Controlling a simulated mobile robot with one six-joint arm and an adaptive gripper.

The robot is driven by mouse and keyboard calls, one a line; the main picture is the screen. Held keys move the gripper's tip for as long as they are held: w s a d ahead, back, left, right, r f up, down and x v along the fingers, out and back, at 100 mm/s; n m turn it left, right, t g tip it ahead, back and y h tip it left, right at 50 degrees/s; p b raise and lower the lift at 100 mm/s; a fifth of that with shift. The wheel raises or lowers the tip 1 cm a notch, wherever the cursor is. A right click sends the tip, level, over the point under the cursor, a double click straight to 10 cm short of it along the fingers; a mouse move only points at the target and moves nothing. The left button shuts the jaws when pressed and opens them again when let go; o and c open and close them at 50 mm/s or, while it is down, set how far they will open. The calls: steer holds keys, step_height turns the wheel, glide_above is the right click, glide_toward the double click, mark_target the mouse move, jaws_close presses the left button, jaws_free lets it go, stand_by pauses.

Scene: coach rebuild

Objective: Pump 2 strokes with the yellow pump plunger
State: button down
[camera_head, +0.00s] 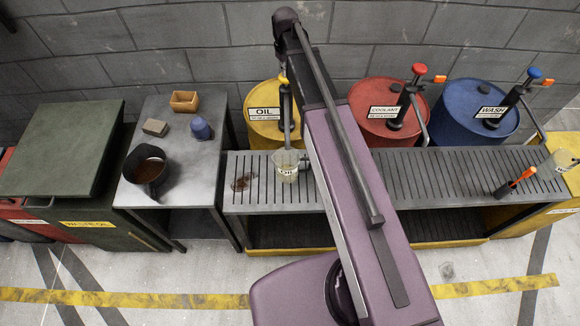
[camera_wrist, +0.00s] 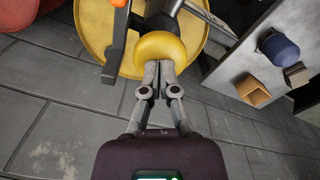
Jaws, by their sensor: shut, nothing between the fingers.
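The yellow pump plunger's round knob (camera_wrist: 162,46) fills the upper middle of the wrist view, and a little of it shows in the head view (camera_head: 283,80). It tops the dark pump on the yellow OIL drum (camera_head: 262,128); the drum top shows behind it in the wrist view (camera_wrist: 92,28). My gripper (camera_wrist: 158,66) is shut and empty, its fingertips overlapping the knob's near edge; I cannot tell whether they touch it. In the head view my arm hides the gripper. A clear measuring jug (camera_head: 286,168) stands on the grate below the OIL pump.
A red COOLANT drum (camera_head: 375,130) and a blue WASH drum (camera_head: 468,118) with pumps stand to the right. The slatted grate (camera_head: 430,165) runs in front. The block wall is close behind.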

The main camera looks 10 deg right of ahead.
steer(key=shift+s+f+b, duration=0.1)
steer(key=shift+f+b, duration=0.65)
steer(key=shift+f, duration=0.05)
stand_by(0.4)
steer(key=shift+r, duration=0.15)
steer(key=shift+r+p, duration=3.9)
steer(key=shift+p, duration=0.15)
